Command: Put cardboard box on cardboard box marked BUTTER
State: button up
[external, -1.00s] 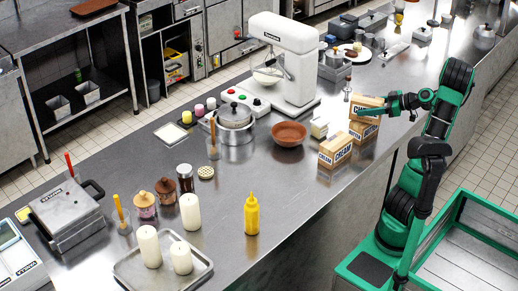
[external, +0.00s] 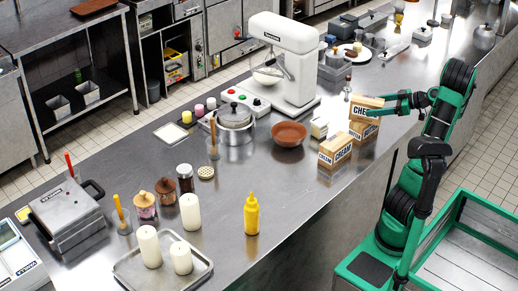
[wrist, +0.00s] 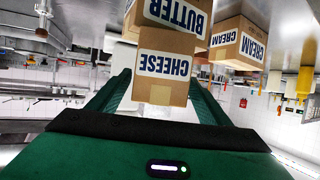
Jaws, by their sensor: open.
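The cardboard box marked CHEESE (external: 366,103) sits on top of the box marked BUTTER (external: 364,131) in the external view, roughly lined up with it. My gripper (external: 381,109) is at the CHEESE box from the right, its fingers open. In the wrist view, which is upside down, the CHEESE box (wrist: 165,67) shows between the two spread fingers, with visible room beside it. The BUTTER box (wrist: 175,16) appears beyond it, against its underside. My gripper hides part of the CHEESE label in the external view.
A box marked CREAM (external: 335,151) stands just in front of the stack. A brown bowl (external: 288,134) and a white mixer (external: 282,60) are to the left. A yellow squeeze bottle (external: 252,214) stands nearer the front. The counter between bottle and CREAM box is clear.

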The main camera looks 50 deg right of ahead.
jog(key=v, duration=0.8)
jog(key=shift+s, duration=0.1)
dwell(0.3)
jog(key=s+a+f+m+g+h, duration=0.1)
jog(key=s+a+f+m+g, duration=0.2)
jog(key=a, duration=0.4)
jog(key=s+a+f+m+g+h, duration=0.2)
jog(key=s+a+f+m+g, duration=0.2)
jog(key=a, duration=0.3)
jog(key=s+a+f+m+g+h, duration=0.1)
jog(key=s+a+f+m+g, duration=0.2)
jog(key=a, duration=0.4)
jog(key=f+g, duration=0.1)
jog(key=g, duration=0.1)
jog(key=shift+s+f+m+g+h, duration=0.3)
jog(key=shift+m+h, duration=0.1)
